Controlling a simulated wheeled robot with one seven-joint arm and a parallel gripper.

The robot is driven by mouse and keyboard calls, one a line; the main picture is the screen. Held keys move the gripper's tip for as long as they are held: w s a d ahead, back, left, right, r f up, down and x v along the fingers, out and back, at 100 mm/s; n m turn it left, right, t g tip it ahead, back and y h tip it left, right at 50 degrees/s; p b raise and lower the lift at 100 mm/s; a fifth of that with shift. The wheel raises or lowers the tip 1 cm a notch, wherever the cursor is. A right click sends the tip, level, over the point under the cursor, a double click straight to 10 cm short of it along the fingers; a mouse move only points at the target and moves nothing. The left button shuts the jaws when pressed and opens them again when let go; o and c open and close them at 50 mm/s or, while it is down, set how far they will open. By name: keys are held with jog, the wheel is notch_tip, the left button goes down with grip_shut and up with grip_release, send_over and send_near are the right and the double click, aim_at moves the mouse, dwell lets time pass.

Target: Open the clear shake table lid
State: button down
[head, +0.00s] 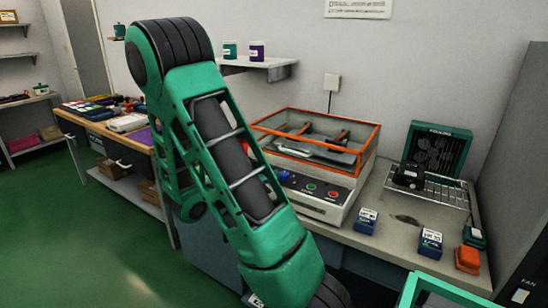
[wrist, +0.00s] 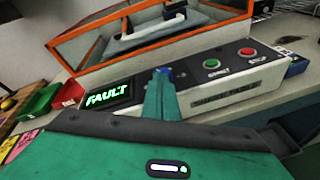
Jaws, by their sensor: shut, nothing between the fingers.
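The shake table (head: 310,194) stands on the bench, a pale box with a sloped control front. Its clear lid (head: 318,145), framed in orange, is down over the top, and a tray shows through it. In the wrist view the lid (wrist: 150,38) is at the top, with a pale handle-like bar behind its clear front. My gripper (wrist: 163,75) is shut and empty, its green fingers together in front of the control panel, close to a blue knob. A display (wrist: 108,97) there reads FAULT. In the head view my arm hides the gripper and the machine's left side.
Green (wrist: 218,64) and red (wrist: 247,51) buttons sit right of the fingers. A fan unit (head: 440,148), a wire rack (head: 440,187) and several small boxes (head: 366,220) stand right of the machine. A wall shelf (head: 262,66) is behind. The floor at left is clear.

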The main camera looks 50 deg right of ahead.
jog(key=w+n+t+h, duration=0.1)
jog(key=w+n+t, duration=0.1)
jog(key=w+n, duration=0.2)
send_near(283, 154)
jog(key=d+f, duration=0.1)
jog(key=d, duration=0.1)
jog(key=w+d+f, duration=0.1)
jog(key=f, duration=0.1)
jog(key=shift+d+f, duration=0.25)
jog(key=shift+d, duration=0.15)
jog(key=shift+s+d+r, duration=0.15)
jog(key=shift+d+r, duration=0.05)
jog(key=shift+r, duration=0.95)
jog(key=shift+s+a+r, duration=0.15)
jog(key=shift+r, duration=0.6)
